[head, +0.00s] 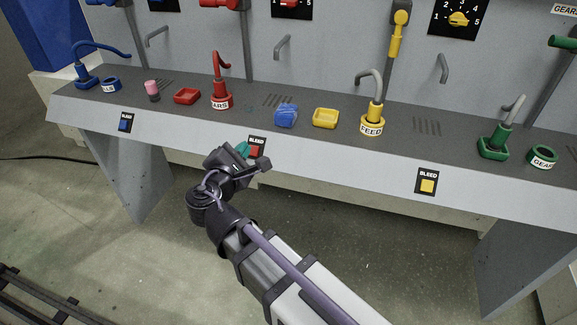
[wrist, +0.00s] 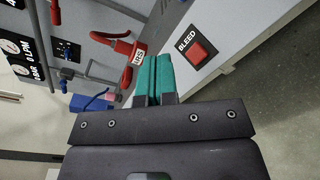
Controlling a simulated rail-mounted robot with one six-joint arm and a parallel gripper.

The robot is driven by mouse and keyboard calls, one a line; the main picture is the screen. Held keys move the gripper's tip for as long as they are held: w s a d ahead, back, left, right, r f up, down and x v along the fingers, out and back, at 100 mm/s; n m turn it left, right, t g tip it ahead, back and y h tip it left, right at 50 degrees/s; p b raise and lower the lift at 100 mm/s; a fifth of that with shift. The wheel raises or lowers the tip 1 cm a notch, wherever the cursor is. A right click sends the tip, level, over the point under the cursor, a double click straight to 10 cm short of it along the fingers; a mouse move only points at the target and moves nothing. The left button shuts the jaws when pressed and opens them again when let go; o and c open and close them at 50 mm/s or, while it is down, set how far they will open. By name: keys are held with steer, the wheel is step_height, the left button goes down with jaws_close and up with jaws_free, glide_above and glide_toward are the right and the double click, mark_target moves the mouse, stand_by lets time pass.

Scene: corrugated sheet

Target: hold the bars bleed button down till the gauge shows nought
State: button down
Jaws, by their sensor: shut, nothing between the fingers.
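The red bleed button (head: 254,152) sits in a black plate marked BLEED on the bench's front face, below a red fitting (head: 220,101) whose label reads partly "ARS". In the wrist view the button (wrist: 198,52) shows in full, to the right of my fingertips. My gripper (head: 243,149) has teal fingers, shut and empty, beside the button's plate on its left in the head view. The fingers (wrist: 153,72) do not cover the button in the wrist view; I cannot see contact. Round gauges (wrist: 18,45) show at the wrist view's left edge; their needles are too small to read.
Blue (head: 124,124) and yellow (head: 427,186) bleed buttons flank the red one. The bench top holds a red cap (head: 187,96), a blue block (head: 286,115), a yellow tray (head: 325,118) and a yellow FEED fitting (head: 373,116).

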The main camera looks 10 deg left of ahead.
mark_target(253, 151)
steer(key=n, duration=0.1)
steer(key=a+r+n+t, duration=0.1)
steer(key=shift+w+a+r+n+y, duration=0.1)
steer(key=shift+w+n+y, duration=0.05)
steer(key=shift+n+y, duration=0.2)
steer(key=w+d+f+b, duration=0.1)
steer(key=w+f+b, duration=0.5)
steer(key=shift+d+f, duration=0.15)
steer(key=shift+w+f, duration=0.1)
steer(key=shift+f, duration=0.05)
stand_by(1.9)
steer(key=shift+w+f+b, duration=0.15)
steer(key=shift+w+b, duration=0.1)
steer(key=shift+b, duration=0.15)
